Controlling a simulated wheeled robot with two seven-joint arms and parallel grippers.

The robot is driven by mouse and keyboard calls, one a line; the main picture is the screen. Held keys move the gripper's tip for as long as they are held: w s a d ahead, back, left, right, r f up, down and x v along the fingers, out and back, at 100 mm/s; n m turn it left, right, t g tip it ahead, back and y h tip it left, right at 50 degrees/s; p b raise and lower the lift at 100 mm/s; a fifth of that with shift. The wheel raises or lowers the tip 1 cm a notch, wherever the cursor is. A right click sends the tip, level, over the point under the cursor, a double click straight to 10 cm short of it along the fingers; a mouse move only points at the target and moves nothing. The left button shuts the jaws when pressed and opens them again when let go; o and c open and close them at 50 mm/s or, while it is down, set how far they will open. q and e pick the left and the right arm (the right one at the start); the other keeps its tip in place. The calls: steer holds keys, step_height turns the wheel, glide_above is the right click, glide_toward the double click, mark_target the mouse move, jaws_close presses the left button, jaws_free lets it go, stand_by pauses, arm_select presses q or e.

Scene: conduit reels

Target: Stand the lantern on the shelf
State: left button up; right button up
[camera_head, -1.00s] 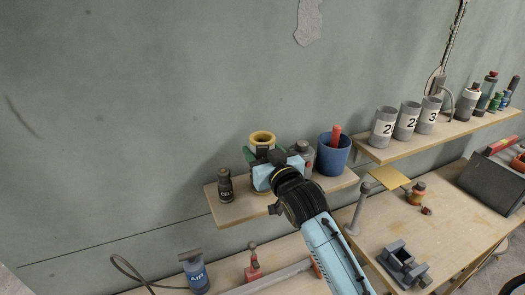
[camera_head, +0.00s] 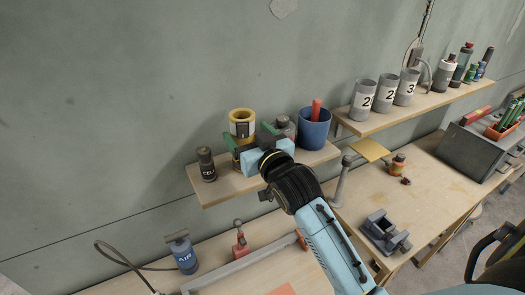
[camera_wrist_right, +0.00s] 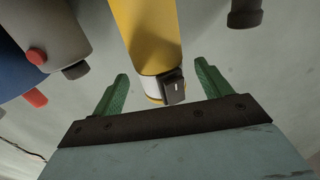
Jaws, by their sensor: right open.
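The yellow lantern (camera_head: 242,115) stands upright on the near wooden shelf (camera_head: 222,190), with a dark panel on its front. Its lower part is partly hidden behind my right gripper (camera_head: 248,133). The right gripper is open, its green fingers apart in front of the lantern. In the right wrist view the lantern (camera_wrist_right: 145,35) shows as a yellow body with a white and black end, just beyond and between the fingertips of the open gripper (camera_wrist_right: 161,70). I cannot tell whether a finger touches it. My left gripper is not in view.
On the same shelf, a dark bottle (camera_head: 206,164) stands left of the lantern; a grey bottle (camera_head: 286,126) and a blue cup (camera_head: 314,130) with a red item stand right. Another shelf (camera_head: 425,103) holds numbered cups. The workbench (camera_head: 385,190) lies below.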

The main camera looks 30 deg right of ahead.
steer(key=s+b, duration=0.1)
steer(key=s, duration=0.7)
steer(key=shift+s+a, duration=0.25)
